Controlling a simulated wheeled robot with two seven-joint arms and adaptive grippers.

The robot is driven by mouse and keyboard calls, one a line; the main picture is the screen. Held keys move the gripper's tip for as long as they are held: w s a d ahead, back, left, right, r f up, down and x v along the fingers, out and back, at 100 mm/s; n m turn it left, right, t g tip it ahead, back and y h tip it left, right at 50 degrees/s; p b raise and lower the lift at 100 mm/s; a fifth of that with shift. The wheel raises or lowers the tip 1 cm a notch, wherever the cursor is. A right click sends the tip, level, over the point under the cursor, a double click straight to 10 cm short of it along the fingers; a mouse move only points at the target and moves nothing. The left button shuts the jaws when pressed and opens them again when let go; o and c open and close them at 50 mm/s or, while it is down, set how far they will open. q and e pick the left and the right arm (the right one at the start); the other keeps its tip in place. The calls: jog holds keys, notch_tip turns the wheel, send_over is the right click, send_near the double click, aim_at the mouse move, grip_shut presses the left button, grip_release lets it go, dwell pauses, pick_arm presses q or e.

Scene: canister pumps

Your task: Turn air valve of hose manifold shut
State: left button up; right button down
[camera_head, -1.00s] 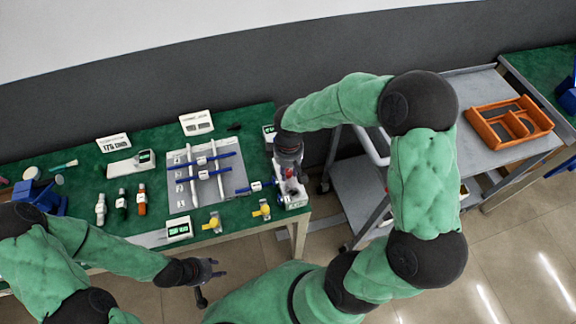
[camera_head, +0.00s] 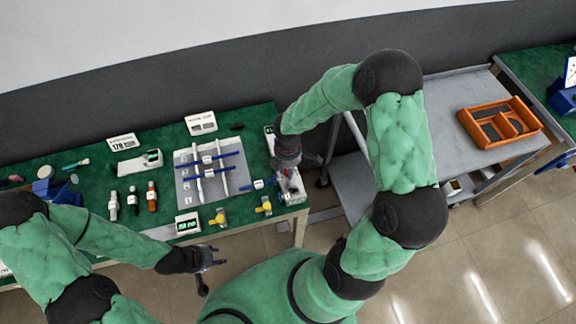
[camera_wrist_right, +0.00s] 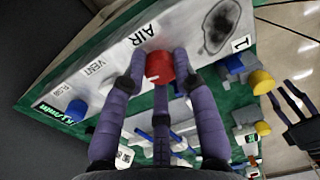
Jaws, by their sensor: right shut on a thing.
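The hose manifold (camera_head: 291,190) is a pale block at the right end of the green table. In the right wrist view its white panel (camera_wrist_right: 88,84) carries the words AIR and VENT. The air valve is a red knob (camera_wrist_right: 159,66) beside the AIR label. My right gripper (camera_wrist_right: 159,72) has its purple fingers on both sides of the red knob, closed on it. In the head view my right gripper (camera_head: 287,165) covers much of the manifold. My left gripper (camera_head: 213,257) is empty, fingers apart, in front of the table; it also shows in the right wrist view (camera_wrist_right: 296,98).
A grey board (camera_head: 184,195) with white and blue tubes lies left of the manifold. Yellow-handled valves (camera_head: 217,219) and a small display (camera_head: 187,223) sit at the front edge. A grey cart (camera_head: 440,149) with an orange tray (camera_head: 515,137) stands to the right.

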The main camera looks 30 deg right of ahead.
jog(key=shift+n+p, duration=0.4)
jog(key=shift+n, duration=0.6)
jog(key=c, duration=1)
grip_release()
jog(key=shift+o, duration=0.2)
notch_tip(320, 180, up, 12)
jog(key=shift+w, duration=0.15)
jog(key=shift+f, duration=0.1)
